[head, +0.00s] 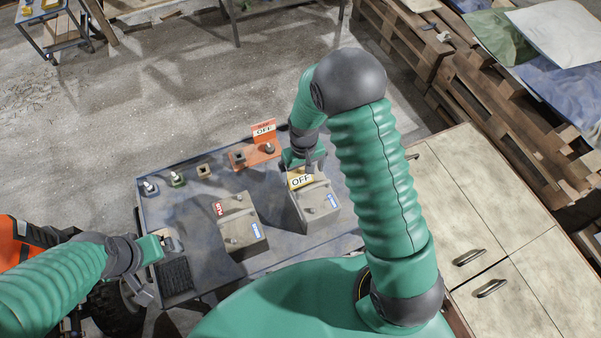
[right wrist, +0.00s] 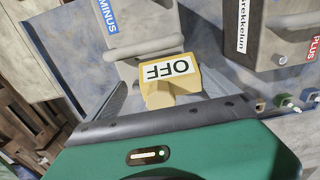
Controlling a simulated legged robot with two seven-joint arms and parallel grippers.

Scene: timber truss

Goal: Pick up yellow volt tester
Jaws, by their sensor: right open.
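In the right wrist view the tester (right wrist: 168,78) is close in front of my palm. My right gripper (right wrist: 172,88) is open, with one finger on each side of the tester, apparently apart from it. In the head view my right gripper (head: 304,164) is just above and behind the tester, and its fingers are partly hidden. My left gripper (head: 163,246) is over the table's left end, away from the tester; its fingers are unclear.
A second battery box (head: 240,226) stands to the left on the blue-grey table (head: 195,215). An orange OFF switch plate (head: 256,154) and small terminals (head: 177,179) line the far edge. A wooden cabinet (head: 515,235) stands right of my arm. A black pad (head: 175,277) lies near left.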

